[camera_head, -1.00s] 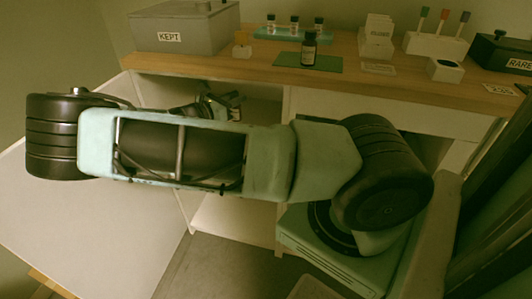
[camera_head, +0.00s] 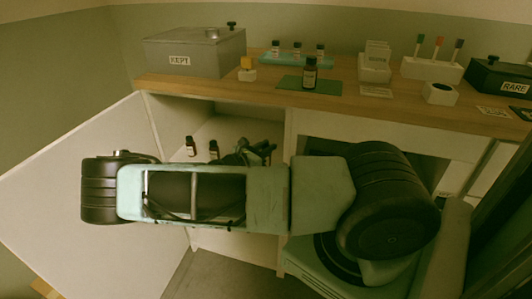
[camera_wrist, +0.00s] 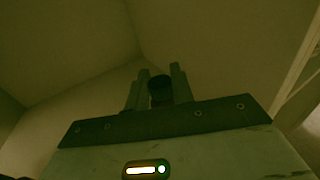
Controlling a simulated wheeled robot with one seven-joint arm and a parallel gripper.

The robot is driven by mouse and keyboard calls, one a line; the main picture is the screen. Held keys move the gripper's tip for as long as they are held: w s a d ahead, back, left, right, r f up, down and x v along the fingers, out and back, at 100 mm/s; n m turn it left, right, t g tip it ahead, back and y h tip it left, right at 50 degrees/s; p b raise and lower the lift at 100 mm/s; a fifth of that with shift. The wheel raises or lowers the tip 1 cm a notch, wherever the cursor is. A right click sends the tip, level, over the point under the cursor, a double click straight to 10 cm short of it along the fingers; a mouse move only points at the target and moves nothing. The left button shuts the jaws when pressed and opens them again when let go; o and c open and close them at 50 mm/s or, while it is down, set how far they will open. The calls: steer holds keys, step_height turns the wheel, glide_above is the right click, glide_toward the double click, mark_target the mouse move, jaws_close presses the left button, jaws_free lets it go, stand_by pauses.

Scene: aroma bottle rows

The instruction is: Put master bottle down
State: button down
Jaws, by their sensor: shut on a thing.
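My gripper (camera_wrist: 160,74) is shut on a dark bottle (camera_wrist: 160,90), whose round top shows between the two fingers in the wrist view. In the head view my gripper (camera_head: 262,149) is inside the open cabinet under the counter, and the held bottle is hard to make out there. Two dark bottles with white labels, one on the left (camera_head: 191,146) and one on the right (camera_head: 214,150), stand in the cabinet to the left of my gripper. The base of the held bottle is hidden, so I cannot tell whether it touches the shelf.
The cabinet door (camera_head: 80,190) is open at the left. On the counter stand a KEPT box (camera_head: 195,52), a dark bottle (camera_head: 310,73) on a green mat (camera_head: 328,86), a teal rack (camera_head: 283,60) of small bottles and a dark RARE box (camera_head: 500,76).

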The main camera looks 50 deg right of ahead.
steer(key=shift+f, duration=0.85)
steer(key=shift+f, duration=0.2)
steer(key=c, duration=1.2)
jaws_free()
